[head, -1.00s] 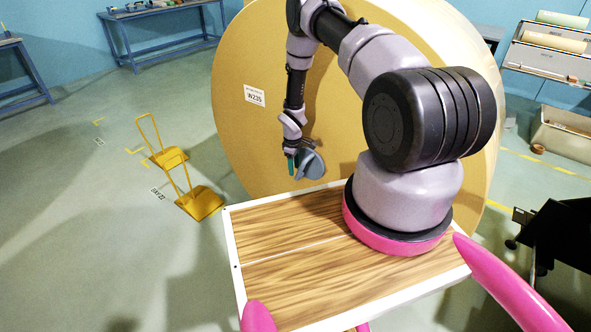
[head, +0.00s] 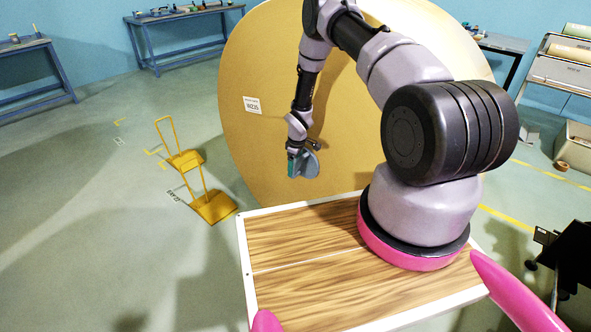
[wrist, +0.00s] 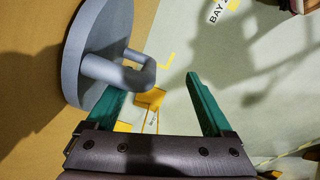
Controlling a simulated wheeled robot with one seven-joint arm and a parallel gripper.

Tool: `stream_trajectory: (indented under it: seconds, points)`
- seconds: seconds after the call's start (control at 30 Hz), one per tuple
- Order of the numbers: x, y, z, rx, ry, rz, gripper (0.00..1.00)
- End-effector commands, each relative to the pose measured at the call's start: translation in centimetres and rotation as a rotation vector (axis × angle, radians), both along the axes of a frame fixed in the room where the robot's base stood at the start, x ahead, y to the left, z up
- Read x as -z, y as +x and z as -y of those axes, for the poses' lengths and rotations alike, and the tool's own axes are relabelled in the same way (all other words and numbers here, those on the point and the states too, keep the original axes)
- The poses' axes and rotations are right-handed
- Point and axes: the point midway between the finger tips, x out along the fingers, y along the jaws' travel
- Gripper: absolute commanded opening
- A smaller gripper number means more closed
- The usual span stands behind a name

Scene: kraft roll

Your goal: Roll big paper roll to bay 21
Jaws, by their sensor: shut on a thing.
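The big paper roll (head: 275,65) stands on edge in the head view, its broad tan face toward me, with a white label (head: 252,105) at its upper left. A grey disc with a looped handle (head: 307,164) is at the face. My gripper (head: 292,166) is at this handle. In the wrist view the handle (wrist: 125,78) reaches between the teal fingers of my gripper (wrist: 155,90), close to the left one, and hides part of it. The roll's face (wrist: 30,125) fills the left there. Floor lettering (wrist: 217,13) starts "BAY 2"; its end is cut off.
Two yellow floor stands with upright loops (head: 213,206) (head: 185,160) are left of the roll, near yellow floor marks (head: 153,152). Blue workbenches (head: 185,22) line the back wall. A rack (head: 568,72) and dark equipment (head: 565,240) are at right. The left floor is open.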

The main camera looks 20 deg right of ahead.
Motion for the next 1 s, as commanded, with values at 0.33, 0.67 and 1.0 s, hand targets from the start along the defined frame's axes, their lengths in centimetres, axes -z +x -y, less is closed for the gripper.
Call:
stream_trajectory:
  seconds: [0.33,0.67,1.0]
  points:
    - [-2.1,-1.3,1.4,0.027,-0.015,-0.030,0.55]
    - [-4.5,-1.4,1.1,0.022,-0.015,-0.030,0.55]
    - [-7.0,-1.2,0.6,0.013,-0.012,-0.023,0.55]
